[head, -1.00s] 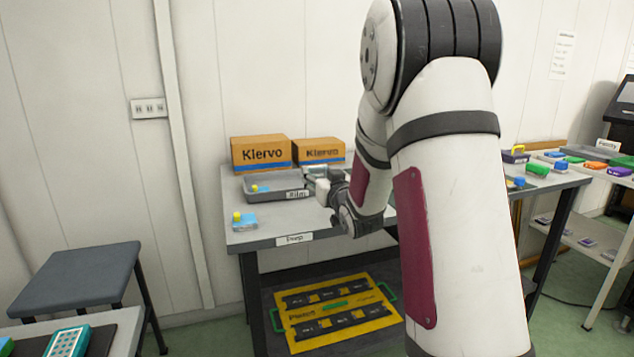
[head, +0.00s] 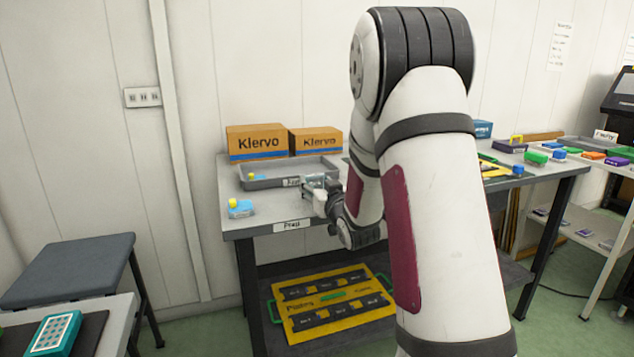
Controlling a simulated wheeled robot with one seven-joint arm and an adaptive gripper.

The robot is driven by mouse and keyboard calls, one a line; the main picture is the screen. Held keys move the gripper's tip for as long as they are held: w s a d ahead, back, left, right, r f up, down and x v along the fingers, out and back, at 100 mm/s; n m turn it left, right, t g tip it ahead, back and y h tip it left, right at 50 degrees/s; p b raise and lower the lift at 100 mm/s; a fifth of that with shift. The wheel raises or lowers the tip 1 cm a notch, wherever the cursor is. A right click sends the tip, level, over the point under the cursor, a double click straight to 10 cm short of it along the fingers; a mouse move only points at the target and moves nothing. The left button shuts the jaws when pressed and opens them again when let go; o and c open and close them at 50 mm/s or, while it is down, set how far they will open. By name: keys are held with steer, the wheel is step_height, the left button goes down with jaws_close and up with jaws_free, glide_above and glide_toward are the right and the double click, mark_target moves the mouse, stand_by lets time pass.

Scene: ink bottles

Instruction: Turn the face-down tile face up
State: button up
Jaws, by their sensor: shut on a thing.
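My gripper (head: 312,188) is over the grey table (head: 262,222), at the front right end of a grey tray (head: 262,184). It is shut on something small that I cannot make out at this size. My own arm hides the table to its right. No tile can be surely picked out as face down. A teal tile-like block with a dotted top (head: 55,338) lies on a dark mat at the lower left. A light blue block (head: 240,210) with a yellow knob lies on the grey table, left of my gripper.
Two Klervo cartons (head: 257,140) stand at the table's back, behind the tray. A yellow case (head: 335,308) lies on the shelf below. A dark stool (head: 70,268) stands at the left. Coloured blocks (head: 592,155) lie on a table at the right.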

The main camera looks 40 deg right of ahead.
steer(key=shift+f, duration=0.2)
steer(key=o, duration=1.4)
steer(key=shift+s, duration=0.1)
steer(key=v, duration=1.1)
steer(key=shift+s+a, duration=0.15)
steer(key=shift+s, duration=0.2)
steer(key=shift+a+r, duration=0.1)
